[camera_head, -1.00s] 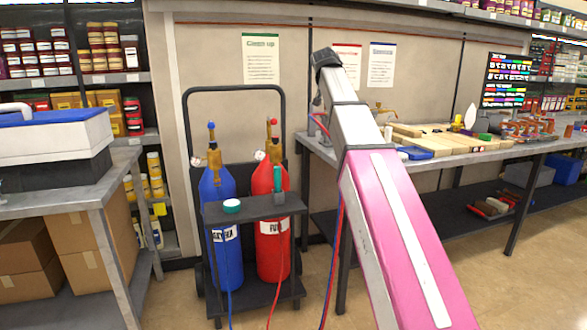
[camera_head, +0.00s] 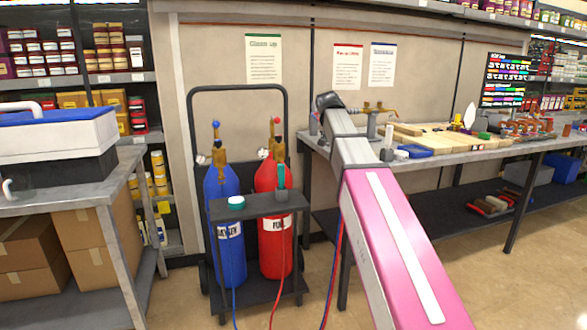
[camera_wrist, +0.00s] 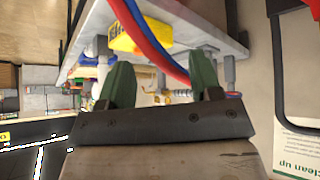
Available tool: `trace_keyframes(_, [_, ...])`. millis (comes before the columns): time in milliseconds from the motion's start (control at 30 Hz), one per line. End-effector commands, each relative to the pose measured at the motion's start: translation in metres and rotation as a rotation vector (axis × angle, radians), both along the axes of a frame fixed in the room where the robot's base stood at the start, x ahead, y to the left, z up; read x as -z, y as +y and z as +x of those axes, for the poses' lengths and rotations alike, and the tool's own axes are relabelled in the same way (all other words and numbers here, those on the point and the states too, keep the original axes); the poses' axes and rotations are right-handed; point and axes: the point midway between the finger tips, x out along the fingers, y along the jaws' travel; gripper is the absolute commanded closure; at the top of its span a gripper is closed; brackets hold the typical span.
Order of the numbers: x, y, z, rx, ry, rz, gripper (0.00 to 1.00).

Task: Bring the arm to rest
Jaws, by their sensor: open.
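My gripper (camera_wrist: 162,74) shows in the wrist view with its two green fingers apart and no object held between them. Red and blue hoses (camera_wrist: 155,45) run across the view beyond the fingers; I cannot tell whether they touch. The gripper itself is hidden in that view.
A cart (camera_head: 262,207) with a blue cylinder (camera_head: 225,255) and a red cylinder (camera_head: 272,255) stands just left of my arm. A left table (camera_head: 60,205) holds a blue-topped case (camera_head: 55,140).

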Motion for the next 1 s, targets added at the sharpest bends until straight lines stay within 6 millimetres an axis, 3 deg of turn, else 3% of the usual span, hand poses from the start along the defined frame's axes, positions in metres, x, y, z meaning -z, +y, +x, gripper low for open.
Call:
trace_keyframes(33, [0.027,-0.003,-0.009,-0.013,0.030,0.001,0.42])
trace_keyframes(100, [0.060,-0.005,-0.017,-0.034,0.067,0.003,0.42])
trace_keyframes(400, [0.191,-0.014,-0.064,-0.123,0.221,0.027,0.42])
trace_keyframes(700, [0.305,-0.022,-0.130,-0.206,0.364,0.067,0.42])
trace_keyframes(1000, [0.399,-0.027,-0.211,-0.281,0.496,0.126,0.42])
